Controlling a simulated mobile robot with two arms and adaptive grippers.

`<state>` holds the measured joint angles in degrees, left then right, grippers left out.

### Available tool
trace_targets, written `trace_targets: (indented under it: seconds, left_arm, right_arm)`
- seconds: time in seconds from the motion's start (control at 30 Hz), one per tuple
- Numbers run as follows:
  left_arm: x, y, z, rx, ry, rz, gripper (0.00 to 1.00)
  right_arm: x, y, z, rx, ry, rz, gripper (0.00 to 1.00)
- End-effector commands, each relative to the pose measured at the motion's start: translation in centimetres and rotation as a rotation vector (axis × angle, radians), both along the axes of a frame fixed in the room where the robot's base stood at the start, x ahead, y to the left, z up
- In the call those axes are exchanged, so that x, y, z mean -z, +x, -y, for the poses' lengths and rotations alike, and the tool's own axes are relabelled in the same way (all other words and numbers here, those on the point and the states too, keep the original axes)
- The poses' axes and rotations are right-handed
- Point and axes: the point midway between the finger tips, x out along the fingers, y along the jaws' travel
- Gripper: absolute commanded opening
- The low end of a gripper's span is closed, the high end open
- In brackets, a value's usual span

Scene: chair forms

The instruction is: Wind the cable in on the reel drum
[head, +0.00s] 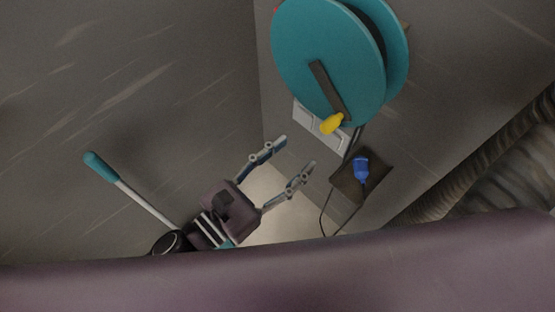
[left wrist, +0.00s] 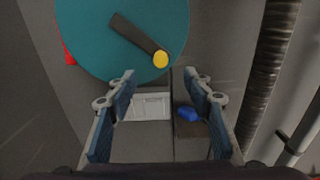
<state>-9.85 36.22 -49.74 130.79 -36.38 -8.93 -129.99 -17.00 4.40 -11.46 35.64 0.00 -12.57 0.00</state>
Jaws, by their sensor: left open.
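The teal reel drum (head: 325,50) is on the grey wall at the top of the head view. It also fills the upper part of the left wrist view (left wrist: 90,30). A dark crank arm (head: 325,85) crosses its face and ends in a yellow knob (head: 332,123), also seen in the left wrist view (left wrist: 160,59). The dark cable (head: 355,141) hangs below the drum, near a blue plug (head: 361,169). My left gripper (head: 297,152) is open and empty, below and left of the yellow knob, apart from it. My right gripper is not in view.
A white wall plate (head: 305,118) sits behind the drum's lower edge. A dark block (head: 345,187) is beside the blue plug. A ribbed dark hose (left wrist: 268,62) runs down at the right. A teal-tipped rod (head: 130,192) shows at left.

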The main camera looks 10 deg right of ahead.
Motion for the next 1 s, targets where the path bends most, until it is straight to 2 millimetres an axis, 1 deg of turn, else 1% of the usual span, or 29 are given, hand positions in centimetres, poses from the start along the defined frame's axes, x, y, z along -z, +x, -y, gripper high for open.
trace_targets:
  seconds: [0.13, 0.27, 0.37, 0.5, 0.6, 0.8, 1.0]
  left_arm:
    - [-0.4, 1.3, 1.6, 0.001, -0.003, 0.001, 0.46]
    - [-0.4, 2.8, 3.6, 0.0, -0.004, 0.002, 0.46]
    - [-0.2, 4.0, 5.1, 0.0, -0.006, -0.001, 0.46]
    - [-0.4, 5.5, 7.0, 0.001, -0.004, -0.002, 0.46]
    - [-0.2, 6.3, 8.0, 0.0, -0.003, -0.002, 0.46]
    - [-0.1, 7.0, 9.0, 0.001, -0.004, -0.005, 0.46]
    - [0.0, 7.1, 9.1, 0.001, -0.003, -0.004, 0.46]
  right_arm:
    - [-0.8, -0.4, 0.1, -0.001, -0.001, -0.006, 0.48]
    - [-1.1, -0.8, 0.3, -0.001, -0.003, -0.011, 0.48]
    - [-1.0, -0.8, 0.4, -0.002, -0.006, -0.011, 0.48]
    - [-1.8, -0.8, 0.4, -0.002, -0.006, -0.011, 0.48]
    - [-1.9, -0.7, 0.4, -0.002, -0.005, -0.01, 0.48]
    - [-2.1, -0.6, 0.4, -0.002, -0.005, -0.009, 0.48]
    - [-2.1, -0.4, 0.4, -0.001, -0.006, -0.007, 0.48]
